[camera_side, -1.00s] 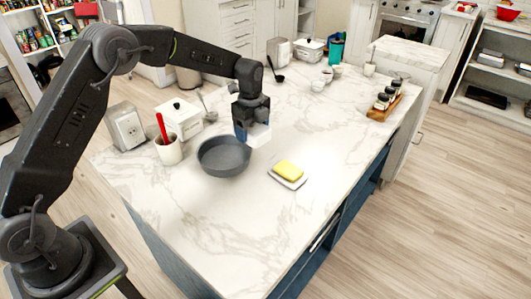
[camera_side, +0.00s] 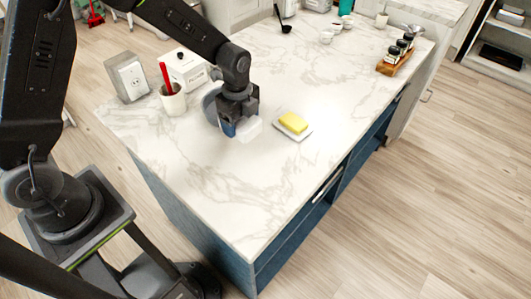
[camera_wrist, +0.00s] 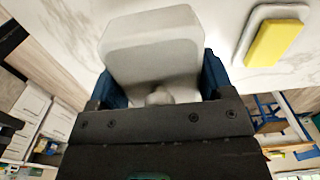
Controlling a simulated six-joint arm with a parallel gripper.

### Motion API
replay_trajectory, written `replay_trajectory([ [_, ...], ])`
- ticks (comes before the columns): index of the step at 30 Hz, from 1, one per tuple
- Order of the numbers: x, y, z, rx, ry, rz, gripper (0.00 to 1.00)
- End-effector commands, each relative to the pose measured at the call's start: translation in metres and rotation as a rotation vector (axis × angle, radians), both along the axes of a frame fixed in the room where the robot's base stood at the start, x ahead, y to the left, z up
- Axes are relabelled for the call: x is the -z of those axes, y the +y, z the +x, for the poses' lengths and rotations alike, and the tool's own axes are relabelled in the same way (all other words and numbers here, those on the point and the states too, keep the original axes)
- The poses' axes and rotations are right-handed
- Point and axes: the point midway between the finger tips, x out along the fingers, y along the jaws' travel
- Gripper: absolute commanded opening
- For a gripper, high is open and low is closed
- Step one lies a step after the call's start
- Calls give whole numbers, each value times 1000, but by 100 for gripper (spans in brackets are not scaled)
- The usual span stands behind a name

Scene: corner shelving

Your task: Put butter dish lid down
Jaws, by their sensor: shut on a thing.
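My gripper (camera_side: 238,127) is low over the marble island, left of the butter dish. It is shut on the white butter dish lid (camera_side: 250,130). In the wrist view the lid (camera_wrist: 150,45) sits between the blue fingertips (camera_wrist: 160,80), its rounded knob toward the gripper. I cannot tell whether the lid touches the counter. The butter dish (camera_side: 305,133) is a small white plate with a yellow block of butter (camera_side: 293,122) on it, uncovered. The dish (camera_wrist: 245,35) and butter (camera_wrist: 272,43) also show at the wrist view's upper right, apart from the lid.
A crock with a red-handled utensil (camera_side: 173,99), a white canister (camera_side: 188,69) and a toaster (camera_side: 127,77) stand at the left. A spice rack (camera_side: 397,57) is far right. The front countertop (camera_side: 240,195) is clear.

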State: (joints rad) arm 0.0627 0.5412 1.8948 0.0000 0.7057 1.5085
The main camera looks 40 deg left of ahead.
Motion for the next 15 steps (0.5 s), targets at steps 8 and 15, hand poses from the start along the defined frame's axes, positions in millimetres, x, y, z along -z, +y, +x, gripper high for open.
replay_trajectory([
  [8, 35, -56, 12, 3, 1, 0, 50],
  [15, 45, -71, 16, 0, 0, 0, 50],
])
